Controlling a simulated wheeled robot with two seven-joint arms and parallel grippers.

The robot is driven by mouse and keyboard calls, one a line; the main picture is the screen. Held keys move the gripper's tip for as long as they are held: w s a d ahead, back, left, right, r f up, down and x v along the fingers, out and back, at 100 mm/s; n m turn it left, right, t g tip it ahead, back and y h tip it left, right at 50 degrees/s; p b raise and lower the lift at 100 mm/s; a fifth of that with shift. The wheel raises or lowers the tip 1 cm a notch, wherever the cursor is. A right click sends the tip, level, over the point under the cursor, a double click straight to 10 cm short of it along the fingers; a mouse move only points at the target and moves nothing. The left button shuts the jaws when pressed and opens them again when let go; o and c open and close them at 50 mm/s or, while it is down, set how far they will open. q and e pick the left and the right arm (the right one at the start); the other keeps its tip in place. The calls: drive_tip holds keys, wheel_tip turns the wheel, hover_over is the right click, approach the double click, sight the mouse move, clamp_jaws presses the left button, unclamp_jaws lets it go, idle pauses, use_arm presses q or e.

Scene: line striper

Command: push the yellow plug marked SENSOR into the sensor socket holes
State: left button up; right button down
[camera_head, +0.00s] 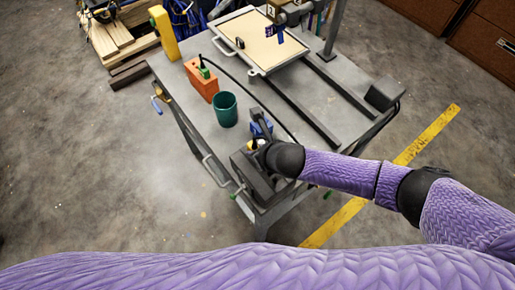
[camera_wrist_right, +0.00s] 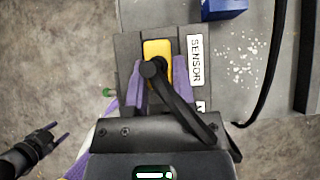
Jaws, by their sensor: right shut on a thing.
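The yellow plug (camera_wrist_right: 157,50) sits between the purple fingers of my right gripper (camera_wrist_right: 155,88), which is shut on it. A black cable leaves the top of the plug. The plug is over a dark grey block (camera_wrist_right: 127,50), just left of a white label reading SENSOR (camera_wrist_right: 195,60). The socket holes are hidden beneath the plug, and I cannot tell how far in it is. In the head view my right gripper (camera_head: 258,147) is at the block on the cart's front corner. My left gripper (camera_wrist_right: 58,133) shows at the left of the wrist view, empty, with its fingertips apart.
The grey cart top (camera_head: 300,95) carries a green cup (camera_head: 225,109), an orange box (camera_head: 201,80) and a framed tray (camera_head: 262,40). A blue block (camera_wrist_right: 224,8) is close to the right of the plug. A black cable runs across the cart top.

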use_arm(q)
drive_tip(key=shift+d+f, duration=0.15)
drive_tip(key=shift+f, duration=0.05)
use_arm(e)
drive_tip(key=shift+f, duration=0.25)
use_arm(q)
drive_tip(key=shift+d+f+b, duration=0.25)
drive_tip(key=shift+b, duration=0.1)
use_arm(e)
drive_tip(key=shift+f, duration=0.3)
drive_tip(key=shift+f, duration=0.1)
drive_tip(key=shift+c, duration=2.4)
unclamp_jaws()
drive_tip(key=o, duration=0.4)
use_arm(q)
drive_tip(key=shift+a, duration=0.45)
